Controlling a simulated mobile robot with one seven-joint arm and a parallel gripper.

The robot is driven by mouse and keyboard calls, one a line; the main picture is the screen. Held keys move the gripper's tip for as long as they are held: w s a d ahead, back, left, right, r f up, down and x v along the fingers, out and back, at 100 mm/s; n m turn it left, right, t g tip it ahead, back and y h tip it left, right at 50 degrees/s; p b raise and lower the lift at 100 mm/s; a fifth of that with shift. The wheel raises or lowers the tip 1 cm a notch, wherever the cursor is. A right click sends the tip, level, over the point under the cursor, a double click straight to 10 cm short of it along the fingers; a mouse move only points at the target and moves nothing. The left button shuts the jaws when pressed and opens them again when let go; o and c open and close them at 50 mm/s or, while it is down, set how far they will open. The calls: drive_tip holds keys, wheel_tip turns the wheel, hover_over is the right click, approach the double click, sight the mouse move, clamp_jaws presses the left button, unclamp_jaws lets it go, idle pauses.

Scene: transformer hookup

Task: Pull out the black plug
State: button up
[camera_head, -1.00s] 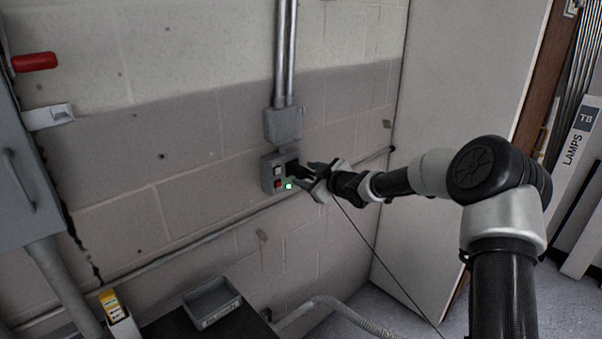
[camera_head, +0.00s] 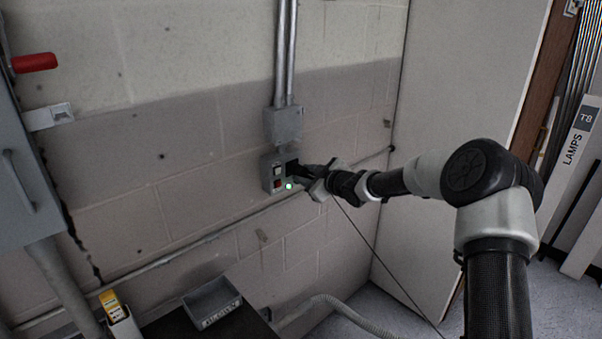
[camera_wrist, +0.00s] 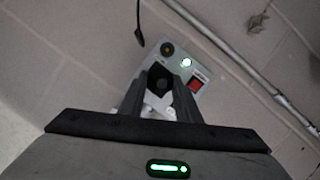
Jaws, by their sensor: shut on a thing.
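The black plug (camera_wrist: 158,77) is between my fingers in the wrist view. My gripper (camera_head: 308,171) is shut on it at the right side of the box face. How deep the plug sits in its socket cannot be told, since the fingers hide it. In the wrist view the box face (camera_wrist: 210,73) lies just beyond the fingertips, with the green lamp and red switch (camera_wrist: 197,82) beside them.
Conduits run up from a junction box (camera_head: 284,125) above the outlet. A thin black cable (camera_head: 375,250) hangs below my wrist. A grey bin (camera_head: 212,300) stands low down. A red-handled cabinet (camera_head: 20,180) is at left, a pale panel (camera_head: 460,80) at right.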

drive_tip(key=shift+s+d, duration=0.1)
drive_tip(key=shift+s+d, duration=0.4)
drive_tip(key=shift+d, duration=0.05)
drive_tip(key=shift+s+d, duration=0.7)
idle(0.5)
drive_tip(key=shift+s+d+r, duration=0.1)
drive_tip(key=shift+s+d, duration=1.65)
